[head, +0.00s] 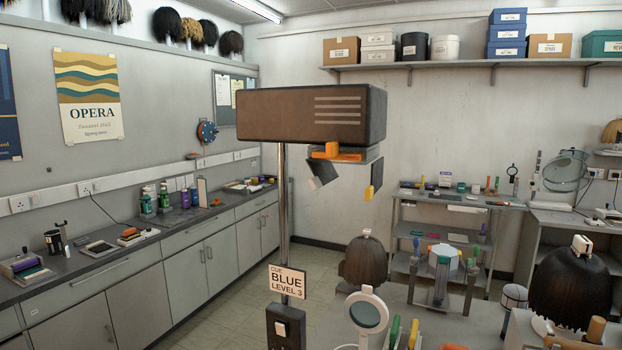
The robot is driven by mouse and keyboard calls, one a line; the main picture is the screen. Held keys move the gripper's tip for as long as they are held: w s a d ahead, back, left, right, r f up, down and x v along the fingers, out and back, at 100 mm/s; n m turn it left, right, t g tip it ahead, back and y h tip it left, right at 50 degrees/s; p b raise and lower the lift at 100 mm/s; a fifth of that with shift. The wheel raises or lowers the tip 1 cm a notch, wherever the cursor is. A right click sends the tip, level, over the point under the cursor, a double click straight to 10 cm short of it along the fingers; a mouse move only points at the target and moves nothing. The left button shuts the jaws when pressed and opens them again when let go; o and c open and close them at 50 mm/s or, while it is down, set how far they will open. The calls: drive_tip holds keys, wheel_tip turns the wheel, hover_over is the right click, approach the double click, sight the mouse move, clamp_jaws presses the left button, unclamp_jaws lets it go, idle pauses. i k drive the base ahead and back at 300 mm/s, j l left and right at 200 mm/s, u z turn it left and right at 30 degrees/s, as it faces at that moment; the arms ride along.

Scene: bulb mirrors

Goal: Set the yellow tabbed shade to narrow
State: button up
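A large dark brown lamp box (311,115) stands on a metal post (283,200) in the middle of the head view. Any markings for the shade's settings are too small to read.
A sign (287,284) reading "CUE BLUE LEVEL 3" and a switch box (284,328) are on the post. In front stand a round magnifier (368,312), a multicoloured drum (443,257) in a fork stand and wigged heads (570,288). Open floor (230,318) lies left of the post.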

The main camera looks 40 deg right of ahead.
sight(376, 167)
drive_tip(key=z, duration=1.45)
